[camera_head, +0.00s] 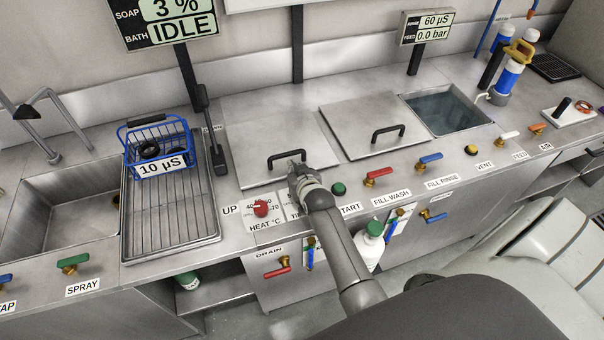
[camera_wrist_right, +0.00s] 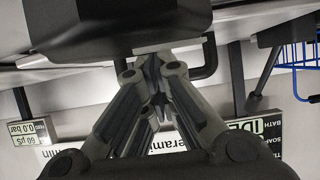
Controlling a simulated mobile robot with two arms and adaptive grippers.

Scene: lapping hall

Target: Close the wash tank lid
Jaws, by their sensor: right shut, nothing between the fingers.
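A flat steel lid (camera_head: 255,140) with a black bar handle (camera_head: 283,158) lies level on the counter behind the heat and start controls; no opening shows around it. I take it as the wash tank lid. My right gripper (camera_head: 297,167) is at the front edge of this lid, by the right end of its handle, with its fingers shut and empty. In the right wrist view, the shut fingers (camera_wrist_right: 155,75) are in front of a black handle (camera_wrist_right: 210,58); I cannot tell whether they touch it. My left gripper is not in view.
A second lid (camera_head: 350,115) with a handle lies to the right, beside an open water-filled tank (camera_head: 440,110). A drying rack (camera_head: 170,225) with a blue basket (camera_head: 157,140) stands left. Red valve (camera_head: 378,175) and green start button (camera_head: 339,188) line the front edge.

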